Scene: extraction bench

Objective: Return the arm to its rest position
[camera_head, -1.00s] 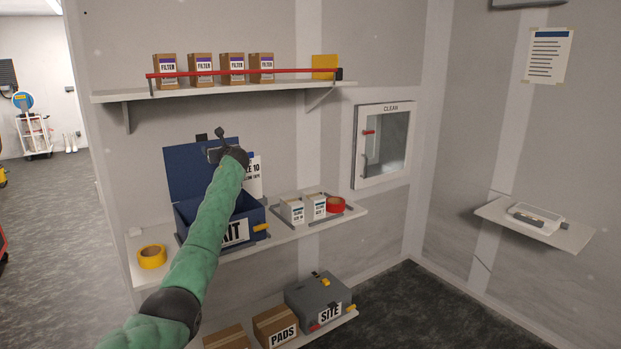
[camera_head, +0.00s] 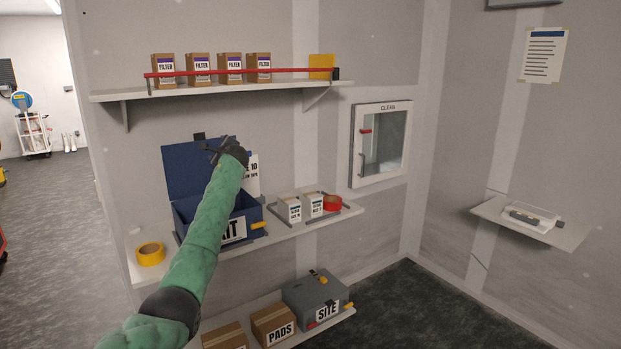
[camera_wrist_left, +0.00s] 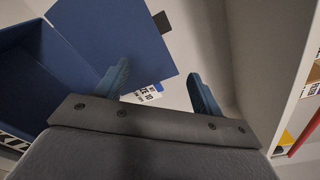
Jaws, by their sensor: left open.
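My left arm, in a green sleeve, reaches up from the lower left in the head view. Its gripper (camera_head: 217,150) is in front of the raised lid of the blue kit box (camera_head: 190,212). In the left wrist view the two blue fingers (camera_wrist_left: 160,88) stand apart with nothing between them. The blue lid (camera_wrist_left: 115,45) and the open box (camera_wrist_left: 40,85) lie beyond and to the left of the fingers. My arm hides part of the box. My right gripper is not in view.
The middle shelf (camera_head: 300,232) also holds yellow tape (camera_head: 150,254), small white boxes (camera_head: 301,207) and red tape (camera_head: 332,203). The upper shelf (camera_head: 120,97) carries several filter boxes and a red bar (camera_head: 240,72). A grey SITE case (camera_head: 312,290) sits on the low shelf.

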